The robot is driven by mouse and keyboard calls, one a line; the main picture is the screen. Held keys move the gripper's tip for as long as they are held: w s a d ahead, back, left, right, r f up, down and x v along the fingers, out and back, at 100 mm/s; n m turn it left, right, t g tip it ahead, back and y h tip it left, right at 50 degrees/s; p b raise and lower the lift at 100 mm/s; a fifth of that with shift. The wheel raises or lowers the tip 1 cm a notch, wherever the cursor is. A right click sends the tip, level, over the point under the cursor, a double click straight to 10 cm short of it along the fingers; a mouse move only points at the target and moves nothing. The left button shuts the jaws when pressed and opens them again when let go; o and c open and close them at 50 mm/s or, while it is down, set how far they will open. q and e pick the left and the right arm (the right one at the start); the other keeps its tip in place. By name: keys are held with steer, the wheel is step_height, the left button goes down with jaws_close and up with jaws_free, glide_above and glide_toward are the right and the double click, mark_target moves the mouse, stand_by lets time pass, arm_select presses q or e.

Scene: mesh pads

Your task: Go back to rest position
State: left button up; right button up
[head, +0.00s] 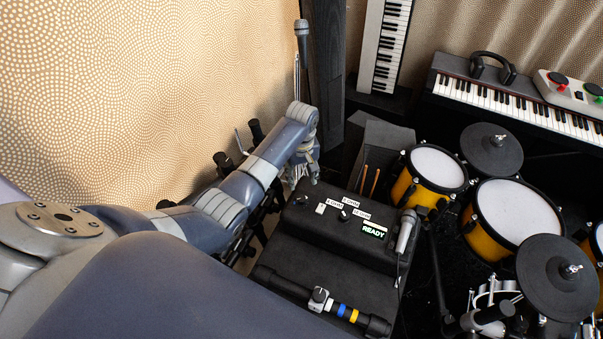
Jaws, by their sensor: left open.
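My left arm reaches in from the left and extends toward the back of the black case. My left gripper (301,178) is at the far end of that arm, pointing down beside the case's back left corner. It looks empty and its jaws are open, though the fingers are small here. Whether it touches the case cannot be told. My right gripper is not in view.
The black stepped case (330,262) holds small labelled switches, a lit READY sign (374,231), a microphone (405,232) and a banded black tube (345,311). Yellow drums (428,175) stand right. A microphone stand (301,40) and dotted wall (150,90) are behind.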

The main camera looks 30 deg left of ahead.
arm_select(q)
steer(key=shift+r, duration=0.45)
steer(key=s+d+f+m+t, duration=0.1)
steer(key=s+d+m, duration=0.15)
steer(key=s, duration=0.55)
steer(key=s+d+f+m+t, duration=0.15)
steer(key=s+m, duration=0.25)
steer(key=s, duration=0.4)
steer(key=s+d+r+m+t, duration=0.1)
steer(key=s+r+m, duration=0.1)
steer(key=s+r, duration=0.4)
steer(key=s+d+r+m, duration=0.2)
steer(key=s+r+m, duration=0.15)
steer(key=s, duration=0.45)
step_height(320, 180, down, 26)
steer(key=g, duration=0.1)
steer(key=s+a+f+g, duration=0.1)
steer(key=s+a+f, duration=0.2)
steer(key=s+f, duration=1.3)
steer(key=shift+s+n, duration=0.3)
steer(key=shift+s, duration=0.6)
